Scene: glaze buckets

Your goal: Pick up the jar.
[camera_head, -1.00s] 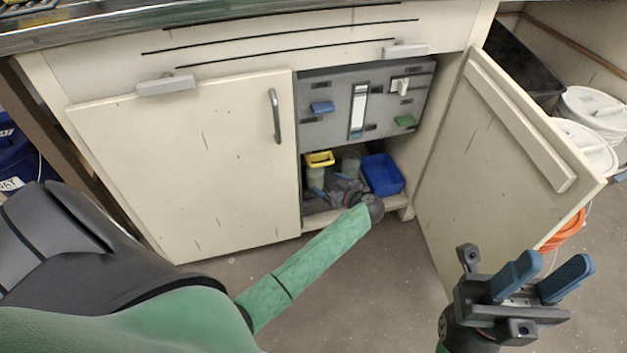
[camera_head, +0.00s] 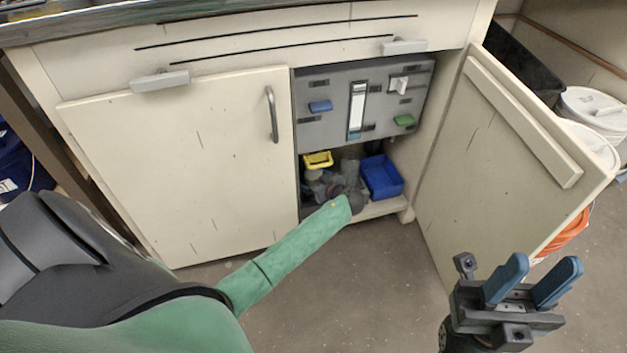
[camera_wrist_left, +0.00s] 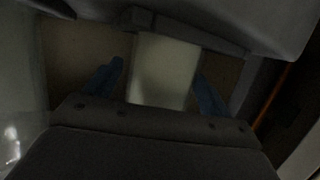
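The left arm reaches into the open cabinet, and its gripper (camera_head: 322,185) is small and partly hidden there, close to a yellow-rimmed container (camera_head: 318,160). In the dark left wrist view, the left gripper (camera_wrist_left: 158,85) has its two blue fingers apart. A pale, straight-sided thing (camera_wrist_left: 165,68) lies between them, likely the jar, with a visible gap at the left finger and little or none at the right. A grey, jar-like shape (camera_head: 350,168) stands beside the gripper. The right gripper (camera_head: 543,275) is open and empty outside the cabinet, in front of its open door.
A blue bin (camera_head: 381,177) sits on the cabinet floor at right. A grey panel (camera_head: 335,110) with colored handles is above. The right door (camera_head: 500,160) stands open; the left door (camera_head: 190,165) is shut. White buckets (camera_head: 595,115) stand beyond the right door.

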